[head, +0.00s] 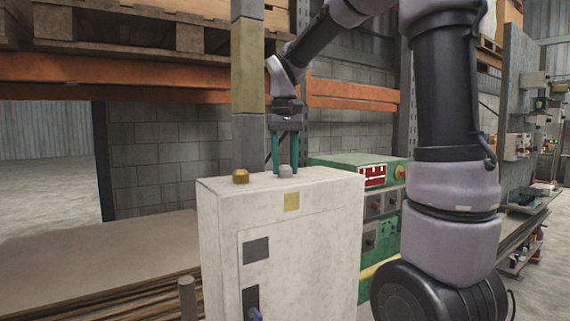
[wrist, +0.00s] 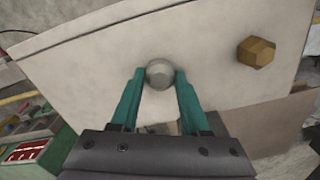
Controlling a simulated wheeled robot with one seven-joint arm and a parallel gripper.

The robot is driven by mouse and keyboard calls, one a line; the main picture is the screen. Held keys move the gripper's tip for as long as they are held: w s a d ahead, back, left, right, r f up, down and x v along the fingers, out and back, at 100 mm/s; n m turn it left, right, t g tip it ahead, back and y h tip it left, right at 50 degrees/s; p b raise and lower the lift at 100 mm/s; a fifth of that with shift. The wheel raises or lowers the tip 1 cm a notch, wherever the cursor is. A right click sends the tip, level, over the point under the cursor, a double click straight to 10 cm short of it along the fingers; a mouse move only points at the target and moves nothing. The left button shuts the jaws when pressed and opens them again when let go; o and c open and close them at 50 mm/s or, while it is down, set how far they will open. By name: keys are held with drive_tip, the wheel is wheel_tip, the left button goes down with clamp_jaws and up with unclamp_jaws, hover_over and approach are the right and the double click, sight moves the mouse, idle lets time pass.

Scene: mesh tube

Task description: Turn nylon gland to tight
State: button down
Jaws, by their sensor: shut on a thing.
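The nylon gland (head: 286,171) is a small light-grey fitting on top of the pale cabinet (head: 222,215). In the wrist view the gland (wrist: 159,73) shows as a round grey cap. My gripper (head: 285,168) points straight down from above, with two teal fingers. In the wrist view my gripper (wrist: 160,78) has a finger on each side of the gland, shut on it. The fingers' contact faces are partly hidden.
A brass hex fitting (head: 241,177) stands left of the gland on the cabinet top; it also shows in the wrist view (wrist: 256,53). A tall post (head: 248,90) rises behind it. A green box (head: 340,160) with a red panel stands behind right.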

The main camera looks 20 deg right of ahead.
drive_tip(key=m, duration=0.5)
drive_tip(key=shift+m, duration=0.3)
drive_tip(key=m, duration=0.5)
drive_tip(key=shift+m, duration=0.3)
drive_tip(key=shift+c, duration=1.9)
unclamp_jaws()
wheel_tip(320, 180, up, 11)
drive_tip(key=shift+f, duration=0.1)
